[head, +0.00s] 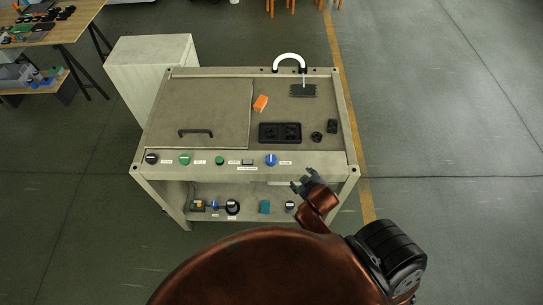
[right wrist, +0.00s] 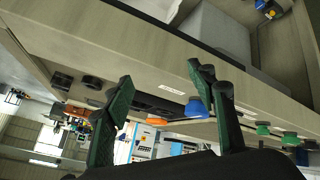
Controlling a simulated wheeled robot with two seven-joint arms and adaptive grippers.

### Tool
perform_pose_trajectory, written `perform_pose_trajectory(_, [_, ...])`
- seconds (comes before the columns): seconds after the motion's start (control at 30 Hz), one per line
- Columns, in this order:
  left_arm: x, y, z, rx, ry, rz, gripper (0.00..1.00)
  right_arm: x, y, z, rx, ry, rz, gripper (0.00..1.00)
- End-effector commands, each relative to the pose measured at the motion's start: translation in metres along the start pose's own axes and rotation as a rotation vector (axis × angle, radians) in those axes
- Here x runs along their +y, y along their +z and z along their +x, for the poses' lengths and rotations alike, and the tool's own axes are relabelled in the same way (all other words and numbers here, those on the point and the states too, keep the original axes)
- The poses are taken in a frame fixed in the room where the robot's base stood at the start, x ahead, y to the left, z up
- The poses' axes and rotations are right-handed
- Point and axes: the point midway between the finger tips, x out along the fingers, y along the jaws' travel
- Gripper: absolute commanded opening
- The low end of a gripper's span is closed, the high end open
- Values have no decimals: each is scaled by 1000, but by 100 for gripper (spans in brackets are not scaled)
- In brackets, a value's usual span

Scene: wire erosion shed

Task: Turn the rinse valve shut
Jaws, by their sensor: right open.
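The rinse valve is most likely the blue round knob (head: 271,159) on the front panel of the bench, right of the other controls, with a small label to its right. The label is too small to read. My right gripper (head: 303,184) is open and empty, in front of the panel, to the right of and below the blue knob in the head view. In the right wrist view the blue knob (right wrist: 196,108) shows beyond the open fingers (right wrist: 158,82), close to the right finger and partly covered by it. My left gripper is not in view.
The panel also holds green knobs (head: 184,159) and a black knob (head: 151,158). A lower shelf holds small parts. Floor to the right is clear.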

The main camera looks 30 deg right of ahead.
Motion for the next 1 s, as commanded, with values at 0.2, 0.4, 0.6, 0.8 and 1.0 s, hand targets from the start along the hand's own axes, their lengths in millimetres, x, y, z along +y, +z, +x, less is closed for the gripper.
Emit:
perform_pose_trajectory(0.2, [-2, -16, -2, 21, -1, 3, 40, 31, -83, -23, 208, 112, -114, 52])
perform_pose_trajectory(0.4, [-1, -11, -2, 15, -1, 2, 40, 41, -174, -37, 457, 232, -295, 52])
perform_pose_trajectory(0.6, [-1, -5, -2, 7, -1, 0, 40, 22, -287, -82, 799, 378, -585, 52])
perform_pose_trajectory(0.8, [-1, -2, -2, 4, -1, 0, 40, -73, -384, -160, 1278, 535, -1120, 52])
perform_pose_trajectory(1.0, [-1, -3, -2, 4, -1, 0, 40, -194, -368, -177, 1658, 545, -1819, 52])
